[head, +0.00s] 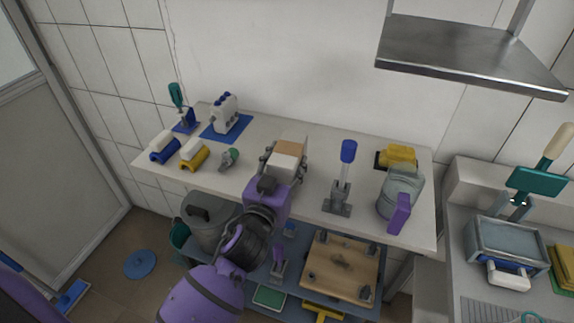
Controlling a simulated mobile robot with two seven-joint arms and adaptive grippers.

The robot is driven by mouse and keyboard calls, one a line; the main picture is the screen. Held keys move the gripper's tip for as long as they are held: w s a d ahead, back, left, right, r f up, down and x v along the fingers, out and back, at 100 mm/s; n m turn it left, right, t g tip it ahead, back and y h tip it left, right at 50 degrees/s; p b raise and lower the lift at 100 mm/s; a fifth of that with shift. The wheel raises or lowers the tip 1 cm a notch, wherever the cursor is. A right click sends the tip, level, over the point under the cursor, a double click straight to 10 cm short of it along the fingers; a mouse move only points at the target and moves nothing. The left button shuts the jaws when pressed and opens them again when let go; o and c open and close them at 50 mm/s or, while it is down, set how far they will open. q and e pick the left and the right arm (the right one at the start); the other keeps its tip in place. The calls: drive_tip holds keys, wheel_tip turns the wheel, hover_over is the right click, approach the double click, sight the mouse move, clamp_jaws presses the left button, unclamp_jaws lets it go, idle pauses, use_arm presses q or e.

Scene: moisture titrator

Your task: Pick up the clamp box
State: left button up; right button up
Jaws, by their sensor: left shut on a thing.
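A box with a tan top and a white front (290,147), which looks like the clamp box, is between the fingers of my left gripper (283,163) at the middle of the bench. My left gripper is shut on it from the near side, with one finger on each side. The gripper and wrist hide the lower part of the box, so I cannot tell whether it touches the bench top. My right gripper is not in view.
The white bench (320,215) holds a blue-handled toggle clamp (340,185) and a grey-green jug with a purple handle (399,190) to the right. Blue and yellow rollers (192,153), a small grey-green item (229,158) and a white device (224,115) stand left. A metal shelf (460,50) overhangs at upper right.

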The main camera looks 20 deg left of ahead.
use_arm(q)
drive_tip(key=shift+c, duration=1.1)
drive_tip(key=shift+r, duration=0.1)
